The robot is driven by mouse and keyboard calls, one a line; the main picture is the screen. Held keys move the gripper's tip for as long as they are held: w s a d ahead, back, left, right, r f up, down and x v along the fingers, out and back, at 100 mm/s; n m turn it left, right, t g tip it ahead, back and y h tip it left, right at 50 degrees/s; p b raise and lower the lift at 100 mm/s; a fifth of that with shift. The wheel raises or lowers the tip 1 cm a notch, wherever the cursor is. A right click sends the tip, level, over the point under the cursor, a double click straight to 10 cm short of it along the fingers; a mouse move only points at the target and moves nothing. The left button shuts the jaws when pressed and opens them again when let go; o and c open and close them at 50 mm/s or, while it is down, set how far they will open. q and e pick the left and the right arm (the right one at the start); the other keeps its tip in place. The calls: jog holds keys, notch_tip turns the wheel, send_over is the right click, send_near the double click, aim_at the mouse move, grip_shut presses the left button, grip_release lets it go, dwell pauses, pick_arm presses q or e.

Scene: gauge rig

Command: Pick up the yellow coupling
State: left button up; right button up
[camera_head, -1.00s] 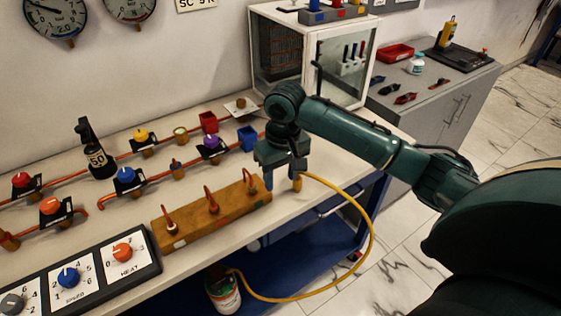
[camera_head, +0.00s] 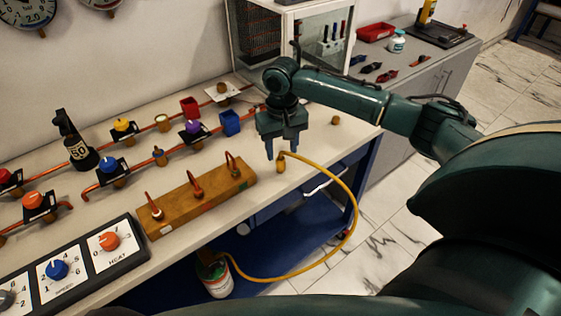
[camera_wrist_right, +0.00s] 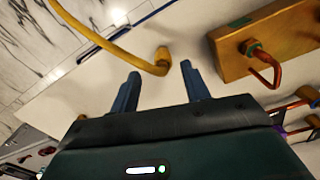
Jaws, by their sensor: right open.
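The yellow coupling (camera_head: 281,164) is a small ochre fitting at the end of the yellow hose (camera_head: 352,205), near the front edge of the bench. It also shows in the right wrist view (camera_wrist_right: 162,57), just beyond the gap between the fingertips. My right gripper (camera_head: 281,150) points down, open and empty, above the coupling. In the right wrist view its two blue fingers (camera_wrist_right: 160,71) stand apart, with nothing between them. My left gripper is in neither view.
A wooden block (camera_head: 197,197) with several copper hooks lies left of the coupling. Valves on copper pipes (camera_head: 140,165), a red cup (camera_head: 189,107) and a blue cup (camera_head: 230,122) stand behind. A small brass piece (camera_head: 335,120) sits to the right. The hose loops down past the bench edge.

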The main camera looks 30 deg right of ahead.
aim_at(280, 153)
jog(key=f, duration=0.4)
jog(key=shift+s+a+f, duration=0.15)
jog(key=shift+a+f, duration=0.1)
grip_shut()
